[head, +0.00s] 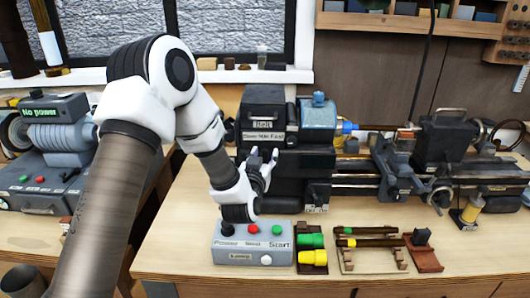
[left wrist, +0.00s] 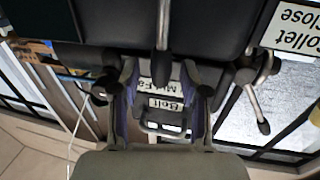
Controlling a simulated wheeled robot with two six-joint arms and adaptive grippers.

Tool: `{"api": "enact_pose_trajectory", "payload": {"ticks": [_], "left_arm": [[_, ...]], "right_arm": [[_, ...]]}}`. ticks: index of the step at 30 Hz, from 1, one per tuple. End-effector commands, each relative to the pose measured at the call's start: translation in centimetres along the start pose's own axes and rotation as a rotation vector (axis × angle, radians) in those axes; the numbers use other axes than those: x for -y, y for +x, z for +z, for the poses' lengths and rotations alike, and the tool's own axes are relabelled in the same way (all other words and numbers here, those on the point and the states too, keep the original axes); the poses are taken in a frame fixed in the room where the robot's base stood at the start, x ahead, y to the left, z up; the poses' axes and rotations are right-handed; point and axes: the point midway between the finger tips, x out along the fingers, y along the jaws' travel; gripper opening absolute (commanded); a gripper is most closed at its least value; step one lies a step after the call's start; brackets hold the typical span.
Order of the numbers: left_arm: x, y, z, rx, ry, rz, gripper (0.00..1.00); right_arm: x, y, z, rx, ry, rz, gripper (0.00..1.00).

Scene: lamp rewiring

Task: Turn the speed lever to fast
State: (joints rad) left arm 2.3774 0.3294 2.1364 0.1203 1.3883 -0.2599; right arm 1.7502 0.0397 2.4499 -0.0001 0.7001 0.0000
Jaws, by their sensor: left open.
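The dark lathe headstock (head: 290,170) carries a white plate reading "Slow Mid Fast" (head: 263,135). My left gripper (head: 263,160) is in front of the headstock, just below this plate. In the left wrist view its two fingers (left wrist: 164,72) are spread apart, with part of the speed plate (left wrist: 167,76) showing upside down between them. A metal lever with a dark tip (left wrist: 163,35) reaches into the space between the fingers from the top of that view. It seems to be the speed lever; contact with the fingers and its exact setting cannot be told. My right gripper is not in view.
Another lever with a dark grip (left wrist: 257,105) is beside the fingers in the left wrist view, near a "Collet Close" plate (left wrist: 297,26). A grey button box (head: 252,245) stands below my left gripper on the bench. Green and yellow connectors (head: 312,248) lie beside it.

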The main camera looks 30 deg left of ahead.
Motion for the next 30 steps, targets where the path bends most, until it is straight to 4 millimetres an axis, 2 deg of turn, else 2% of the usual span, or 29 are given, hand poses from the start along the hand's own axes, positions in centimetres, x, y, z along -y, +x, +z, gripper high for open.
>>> {"api": "enact_pose_trajectory", "payload": {"ticks": [6, 10, 22, 30], "left_arm": [[0.0, 0.1, 0.1, 0.001, 0.000, 0.000, 0.45], [0.0, 0.1, 0.1, 0.001, -0.001, 0.000, 0.00], [-0.2, 0.1, 0.0, 0.005, 0.024, 0.001, 0.00], [-1.4, 0.3, 0.0, 0.029, 0.152, 0.002, 0.00]], "right_arm": [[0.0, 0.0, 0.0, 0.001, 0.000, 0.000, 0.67], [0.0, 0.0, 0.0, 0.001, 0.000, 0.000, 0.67], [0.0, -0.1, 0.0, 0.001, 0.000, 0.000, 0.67], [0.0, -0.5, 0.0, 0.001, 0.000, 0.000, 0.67]]}}
